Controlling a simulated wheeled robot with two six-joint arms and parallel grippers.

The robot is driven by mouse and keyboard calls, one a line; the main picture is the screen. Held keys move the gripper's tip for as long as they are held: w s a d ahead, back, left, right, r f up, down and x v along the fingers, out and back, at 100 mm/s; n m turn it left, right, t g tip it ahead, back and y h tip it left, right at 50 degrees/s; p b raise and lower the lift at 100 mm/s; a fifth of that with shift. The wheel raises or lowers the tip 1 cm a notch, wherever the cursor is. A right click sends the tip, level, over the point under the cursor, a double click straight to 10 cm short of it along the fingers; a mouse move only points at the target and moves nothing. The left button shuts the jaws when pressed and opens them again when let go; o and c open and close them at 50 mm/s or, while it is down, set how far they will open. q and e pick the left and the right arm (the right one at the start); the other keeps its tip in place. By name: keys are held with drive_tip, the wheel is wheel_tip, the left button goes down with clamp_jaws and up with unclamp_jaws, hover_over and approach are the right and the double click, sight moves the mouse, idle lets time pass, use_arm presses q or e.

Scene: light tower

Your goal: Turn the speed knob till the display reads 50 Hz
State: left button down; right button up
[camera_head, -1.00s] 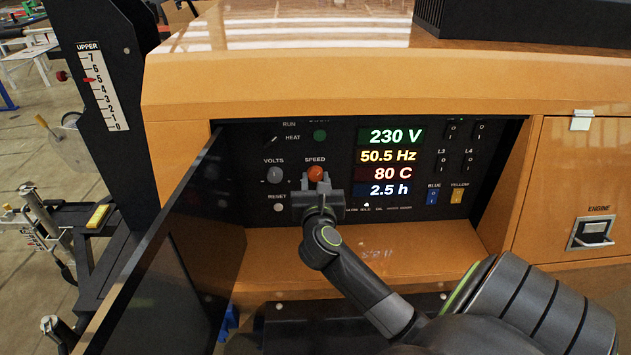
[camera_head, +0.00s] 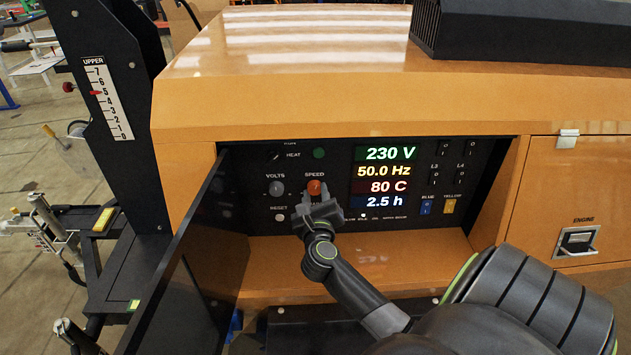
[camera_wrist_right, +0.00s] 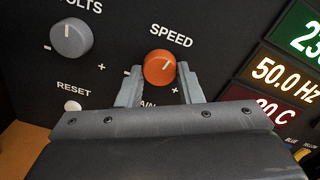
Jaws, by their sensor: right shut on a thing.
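The orange speed knob (camera_head: 314,187) is on the black control panel, under the SPEED label. The display's yellow speed line (camera_head: 383,171) reads 50.0 Hz. My left gripper is not in view.
The grey volts knob (camera_head: 276,188) is left of the speed knob, with the reset button (camera_head: 280,217) below it. An open dark door (camera_head: 190,250) stands at the panel's left. Other display lines read 230 V, 80 C and 2.5 h.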

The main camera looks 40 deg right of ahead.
drive_tip(key=shift+r+n+p, duration=0.15)
drive_tip(key=shift+n+p, duration=1.1)
drive_tip(key=shift+n, duration=0.05)
drive_tip(key=o, duration=1)
drive_tip(key=shift+a, duration=0.1)
